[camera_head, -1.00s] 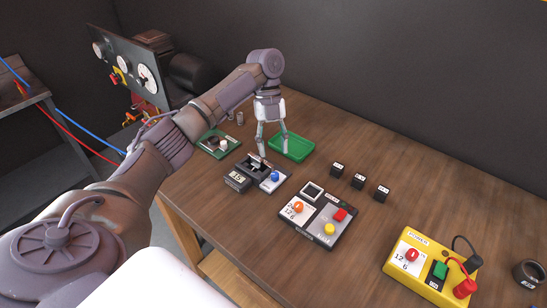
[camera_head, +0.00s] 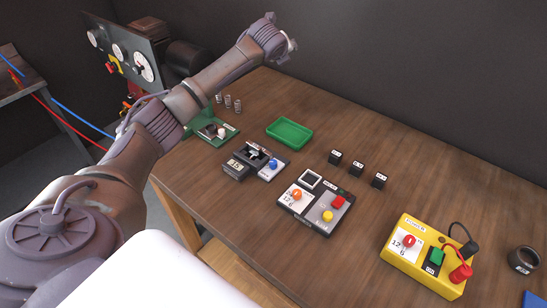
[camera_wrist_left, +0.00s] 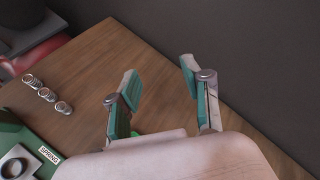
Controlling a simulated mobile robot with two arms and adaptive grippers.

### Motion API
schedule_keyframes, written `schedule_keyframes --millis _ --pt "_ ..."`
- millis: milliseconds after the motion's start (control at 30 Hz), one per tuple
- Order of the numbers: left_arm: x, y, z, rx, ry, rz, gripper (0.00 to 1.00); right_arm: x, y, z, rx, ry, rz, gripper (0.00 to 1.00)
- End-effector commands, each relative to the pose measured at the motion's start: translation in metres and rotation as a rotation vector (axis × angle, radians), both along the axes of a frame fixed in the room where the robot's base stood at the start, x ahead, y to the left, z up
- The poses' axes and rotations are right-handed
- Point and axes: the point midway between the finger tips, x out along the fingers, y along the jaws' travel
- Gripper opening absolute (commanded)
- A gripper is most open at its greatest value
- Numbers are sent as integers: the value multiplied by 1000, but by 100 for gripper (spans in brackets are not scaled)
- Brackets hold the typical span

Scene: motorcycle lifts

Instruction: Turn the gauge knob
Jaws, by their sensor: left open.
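I cannot tell for sure which knob is the gauge knob. A blue knob (camera_head: 272,164) sits on a small box beside a display reading 15. An orange knob (camera_head: 296,195) is on the black control box (camera_head: 318,225), and a red knob (camera_head: 409,241) is on the yellow power box (camera_head: 425,272). A white knob (camera_head: 222,132) is on the green device at the table's left. My right gripper is not in view.
A panel with round gauges (camera_head: 120,52) stands behind at the left. An empty green tray (camera_head: 289,133), several small metal cylinders (camera_wrist_left: 46,94) and three black cubes (camera_head: 357,169) are on the wooden table.

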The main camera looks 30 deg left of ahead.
Motion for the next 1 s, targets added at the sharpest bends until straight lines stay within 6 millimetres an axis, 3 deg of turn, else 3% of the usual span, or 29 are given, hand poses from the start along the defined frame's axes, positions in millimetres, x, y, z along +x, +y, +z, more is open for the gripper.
schedule_keyframes --millis 100,200,300,433,567,700,767,867,1000 --pt "25 -17 77 179 -324 -123 49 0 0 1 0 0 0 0" --pt "28 -53 136 334 -564 -287 49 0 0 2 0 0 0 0" --pt "15 -104 178 486 -757 -501 49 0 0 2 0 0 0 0" --pt "-19 -181 195 679 -919 -846 49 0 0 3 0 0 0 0" --pt "-65 -244 169 860 -950 -1237 49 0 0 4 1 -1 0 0" --pt "-115 -278 104 1033 -812 -1676 49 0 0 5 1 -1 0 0" --pt "-134 -277 70 1096 -693 -1854 49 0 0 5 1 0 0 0" --pt "-164 -256 17 1179 -415 -2118 49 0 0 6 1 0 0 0" --pt "-197 -200 -32 1234 61 -2352 49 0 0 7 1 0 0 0"
